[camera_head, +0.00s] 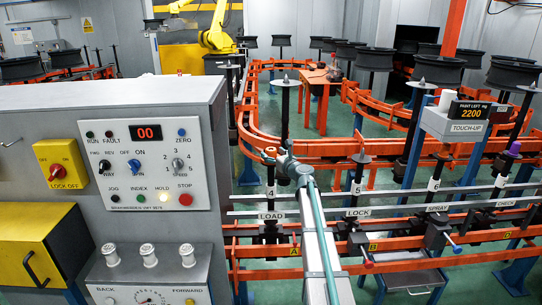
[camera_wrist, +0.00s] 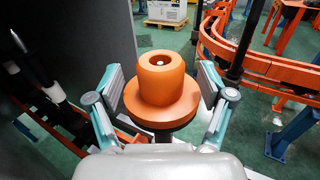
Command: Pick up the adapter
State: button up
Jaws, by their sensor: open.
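The orange adapter (camera_wrist: 161,80), a round knob with a wide flange and a hole in its top, is in the middle of the wrist view. It sits upright on a dark spindle. My gripper (camera_wrist: 161,88) is open, with one finger on each side of the adapter. Gaps show between the fingers and the knob; contact at the flange is hard to tell. In the head view, my gripper (camera_head: 283,160) is at the spindle by the LOAD sign, and the adapter (camera_head: 268,153) shows small and partly hidden there.
A grey control cabinet (camera_head: 150,95) with a panel stands close on the left. Orange conveyor rails (camera_head: 330,147) run behind the spindle. Other spindles carry black wheels (camera_head: 375,58). A touch-up box (camera_head: 455,127) is right.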

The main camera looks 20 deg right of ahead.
jog(key=shift+w, duration=1.1)
jog(key=shift+a, duration=0.1)
jog(key=shift+c, duration=0.3)
jog(key=c, duration=1.3)
jog(key=shift+r, duration=0.15)
